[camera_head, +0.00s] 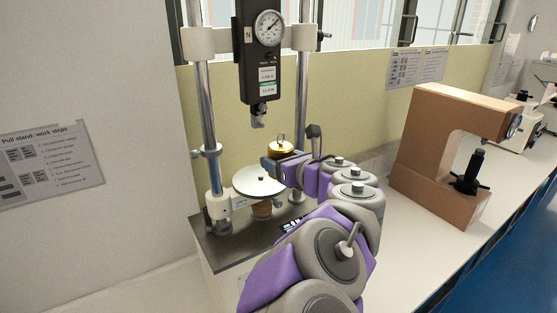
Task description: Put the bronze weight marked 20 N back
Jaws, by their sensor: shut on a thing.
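A bronze weight (281,147) with a small knob on top shows just behind my gripper (272,165), close above the right side of the round pale plate of the pull stand (256,184). My gripper is shut on the weight and covers its lower part. I cannot read a mark on the weight. Whether its underside touches anything is hidden. My purple and grey arm reaches up from the bottom of the view and hides the right side of the stand's base.
A black gauge with a dial (266,50) and a hook hangs between the stand's two metal columns, above the plate. A brown C-shaped tester (421,150) stands to the right on the white bench (405,240). Bare bench lies between it and my arm.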

